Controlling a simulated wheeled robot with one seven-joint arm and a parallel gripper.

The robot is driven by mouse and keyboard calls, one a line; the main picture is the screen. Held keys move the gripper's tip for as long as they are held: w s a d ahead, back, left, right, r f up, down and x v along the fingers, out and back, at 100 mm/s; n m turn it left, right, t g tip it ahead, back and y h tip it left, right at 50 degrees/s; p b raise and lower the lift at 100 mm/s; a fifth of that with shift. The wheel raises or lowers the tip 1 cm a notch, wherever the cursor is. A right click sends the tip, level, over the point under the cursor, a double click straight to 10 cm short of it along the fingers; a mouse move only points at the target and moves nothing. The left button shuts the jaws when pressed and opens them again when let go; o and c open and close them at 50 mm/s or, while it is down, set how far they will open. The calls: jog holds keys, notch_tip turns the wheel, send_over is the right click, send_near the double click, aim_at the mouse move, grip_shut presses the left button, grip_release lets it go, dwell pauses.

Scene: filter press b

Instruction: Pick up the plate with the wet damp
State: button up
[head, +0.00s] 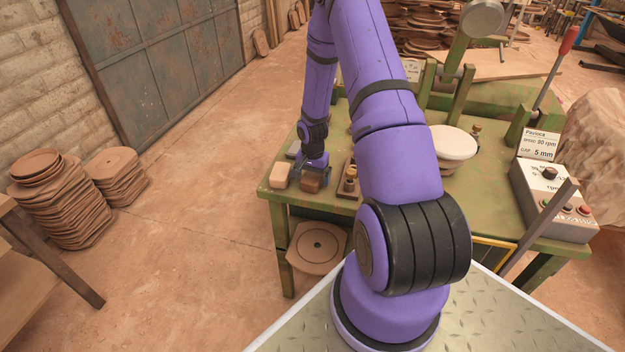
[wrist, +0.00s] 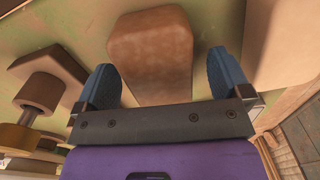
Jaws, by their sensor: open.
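A dark brown rounded block (head: 311,183), possibly damp, lies near the left front corner of the green table. In the wrist view the block (wrist: 152,50) sits between the two blue fingers of my gripper (wrist: 160,75), with a gap on each side. My gripper (head: 316,166) is open above it in the head view. A paler tan block (head: 280,176) lies just left of it in the head view, and shows at the right edge of the wrist view (wrist: 290,40). A round white plate or disc (head: 453,144) stands farther right, partly behind my arm.
A wooden piece with a brass knob (head: 350,180) stands close right of the gripper. A brown square plate with a round centre (head: 319,246) is below the tabletop. A control box (head: 555,203) is at the right; stacked plates (head: 58,205) stand left.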

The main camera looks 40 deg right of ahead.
jog(key=shift+f, duration=0.3)
jog(key=shift+c, duration=0.3)
jog(key=c, duration=1.2)
